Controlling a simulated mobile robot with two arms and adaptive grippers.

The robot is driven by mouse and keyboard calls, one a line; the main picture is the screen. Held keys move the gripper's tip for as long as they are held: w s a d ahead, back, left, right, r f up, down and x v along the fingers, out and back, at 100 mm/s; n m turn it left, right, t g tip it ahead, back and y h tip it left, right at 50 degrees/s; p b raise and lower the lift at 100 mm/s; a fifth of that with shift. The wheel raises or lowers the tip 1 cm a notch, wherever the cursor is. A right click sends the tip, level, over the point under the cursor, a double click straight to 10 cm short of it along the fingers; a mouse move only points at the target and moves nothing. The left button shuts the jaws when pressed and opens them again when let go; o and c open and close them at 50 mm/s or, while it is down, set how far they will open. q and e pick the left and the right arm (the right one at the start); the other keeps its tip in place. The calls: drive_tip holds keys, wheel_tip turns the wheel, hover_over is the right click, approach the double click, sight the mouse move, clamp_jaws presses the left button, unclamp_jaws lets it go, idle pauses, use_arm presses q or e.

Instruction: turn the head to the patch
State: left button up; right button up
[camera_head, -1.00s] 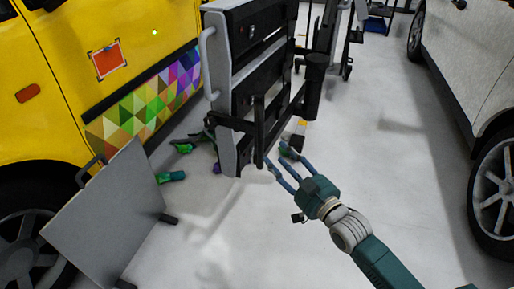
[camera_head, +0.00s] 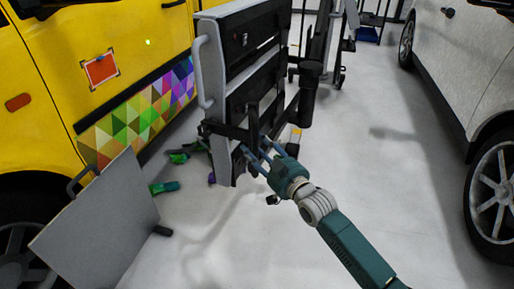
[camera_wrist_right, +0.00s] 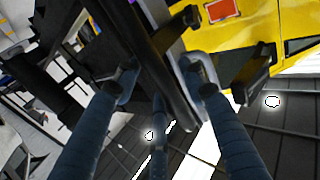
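The patch (camera_head: 101,69) is an orange-red square with dark corner marks on the side of the yellow van (camera_head: 60,75), at the upper left of the head view. It also shows in the right wrist view (camera_wrist_right: 224,9), at the top. My right gripper (camera_head: 258,160) is at the lower black bars of the grey and black cart (camera_head: 240,75), right of the patch and lower. In the right wrist view its fingers (camera_wrist_right: 163,85) are spread on both sides of a dark bar (camera_wrist_right: 172,95); I cannot tell whether they touch it. My left gripper is not in view.
A grey panel (camera_head: 105,225) with a handle leans at the lower left. Small green items (camera_head: 165,187) lie on the floor near the cart. A coloured triangle strip (camera_head: 140,115) is on the van. A white car (camera_head: 470,80) stands at the right; floor between is clear.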

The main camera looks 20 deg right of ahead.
clamp_jaws()
use_arm(q)
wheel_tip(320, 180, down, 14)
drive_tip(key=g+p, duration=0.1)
drive_tip(key=p, duration=0.3)
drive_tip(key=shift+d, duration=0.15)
use_arm(e)
drive_tip(key=s+d, duration=1)
drive_tip(key=d, duration=0.5)
drive_tip(key=shift+s, duration=0.25)
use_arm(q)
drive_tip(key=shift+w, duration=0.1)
use_arm(e)
drive_tip(key=shift+f, duration=0.1)
drive_tip(key=shift+o, duration=1.2)
unclamp_jaws()
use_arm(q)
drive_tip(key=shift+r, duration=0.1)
use_arm(e)
drive_tip(key=shift+a, duration=0.1)
drive_tip(key=v, duration=1.2)
